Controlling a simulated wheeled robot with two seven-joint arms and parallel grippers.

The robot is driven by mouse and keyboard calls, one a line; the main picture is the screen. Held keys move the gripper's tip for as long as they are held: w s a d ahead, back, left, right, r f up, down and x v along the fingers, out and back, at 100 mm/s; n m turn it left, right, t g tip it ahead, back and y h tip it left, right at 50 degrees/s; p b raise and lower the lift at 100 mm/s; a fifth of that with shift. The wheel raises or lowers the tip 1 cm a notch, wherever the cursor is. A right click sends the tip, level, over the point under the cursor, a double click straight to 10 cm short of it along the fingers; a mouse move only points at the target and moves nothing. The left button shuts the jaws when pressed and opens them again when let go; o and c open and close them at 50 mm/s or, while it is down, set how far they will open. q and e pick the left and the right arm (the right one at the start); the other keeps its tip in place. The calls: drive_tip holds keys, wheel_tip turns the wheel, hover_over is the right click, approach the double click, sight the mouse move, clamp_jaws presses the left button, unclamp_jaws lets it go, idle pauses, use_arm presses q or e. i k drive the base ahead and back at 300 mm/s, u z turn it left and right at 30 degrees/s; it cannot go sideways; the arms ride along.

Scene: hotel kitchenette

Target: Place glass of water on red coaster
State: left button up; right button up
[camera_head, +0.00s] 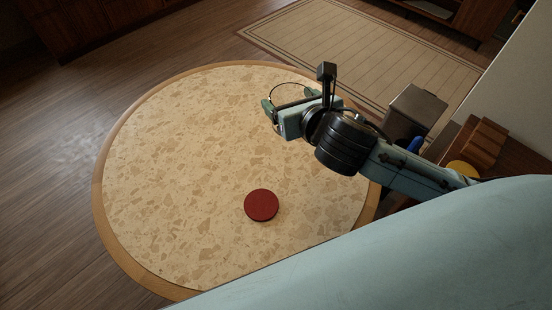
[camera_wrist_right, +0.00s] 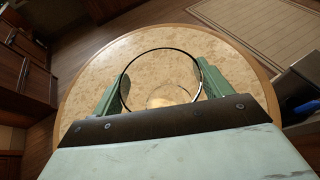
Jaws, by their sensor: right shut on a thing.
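A clear glass (camera_wrist_right: 162,80) is between the two green fingers of my right gripper (camera_wrist_right: 160,88) in the right wrist view, its round rim facing the camera. In the head view the glass (camera_head: 290,93) shows only as a faint rim by my right gripper (camera_head: 288,105), which is shut on it over the far right of the table. Water in it is hard to make out. The red coaster (camera_head: 261,205) lies flat and bare near the table's front, below and slightly left of the gripper. The coaster does not show in the wrist view. My left gripper is out of view.
The round speckled table (camera_head: 170,150) has a wooden rim and is otherwise clear. A beige rug (camera_head: 350,50) lies on the floor behind it. At right stand a dark grey bin-like box (camera_head: 418,105) and a wooden piece (camera_head: 485,145), partly behind my arm.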

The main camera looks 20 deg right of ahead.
sight(261, 204)
drive_tip(key=k, duration=0.45)
drive_tip(key=u, duration=2.2)
drive_tip(key=i, duration=1.15)
drive_tip(key=z, duration=2.8)
